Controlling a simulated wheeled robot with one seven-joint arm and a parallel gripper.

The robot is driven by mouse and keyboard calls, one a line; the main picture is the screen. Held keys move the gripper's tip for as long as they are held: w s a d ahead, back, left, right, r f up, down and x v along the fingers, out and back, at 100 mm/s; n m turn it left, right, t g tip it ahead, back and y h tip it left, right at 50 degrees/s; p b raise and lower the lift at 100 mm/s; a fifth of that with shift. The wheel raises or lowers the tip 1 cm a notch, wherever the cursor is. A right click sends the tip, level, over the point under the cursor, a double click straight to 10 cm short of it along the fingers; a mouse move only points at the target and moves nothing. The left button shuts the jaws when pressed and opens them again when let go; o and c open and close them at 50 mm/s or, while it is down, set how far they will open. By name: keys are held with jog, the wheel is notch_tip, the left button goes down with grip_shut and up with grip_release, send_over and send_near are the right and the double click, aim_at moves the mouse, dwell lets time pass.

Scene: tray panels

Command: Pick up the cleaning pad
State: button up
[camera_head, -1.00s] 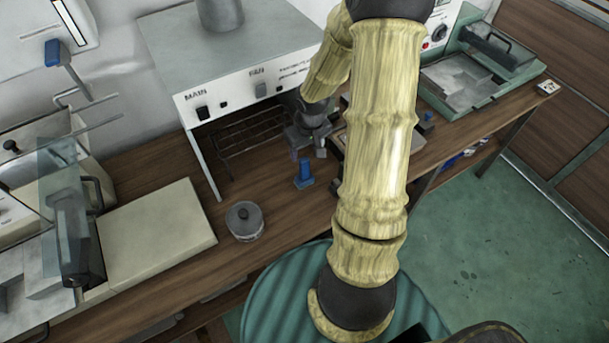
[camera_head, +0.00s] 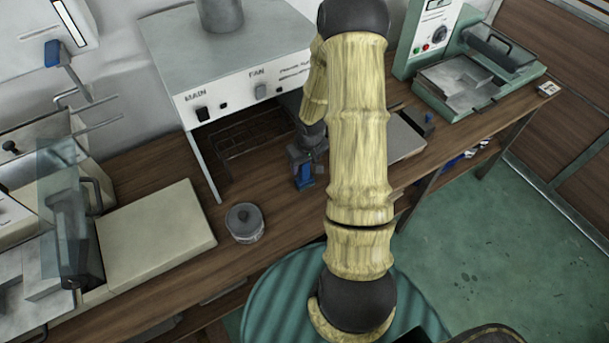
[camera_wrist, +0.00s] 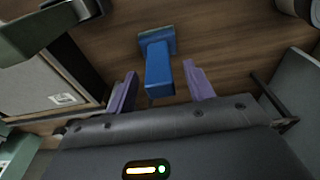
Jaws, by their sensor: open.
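The cleaning pad, a blue block with an upright blue handle, stands on the wooden bench (camera_head: 304,180) in front of the machine opening. In the wrist view the blue pad (camera_wrist: 160,72) lies ahead of and between the two purple fingers. My gripper (camera_wrist: 162,88) is open, with one finger on each side of the handle's near end. I cannot tell whether either finger touches it. In the head view my gripper (camera_head: 306,157) is at the pad, and partly hides it.
A white machine (camera_head: 235,75) with MAIN and FAN switches stands behind. A round lidded tin (camera_head: 244,222) sits to the left on the bench (camera_head: 200,172). A grey flat panel (camera_head: 405,138) lies to the right, beyond my arm. A green tray unit (camera_head: 470,85) stands farther right.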

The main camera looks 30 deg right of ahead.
aim_at(305, 180)
jog(key=shift+w+f, duration=0.2)
jog(key=shift+f, duration=1)
jog(key=shift+c, duration=0.4)
jog(key=c, duration=1)
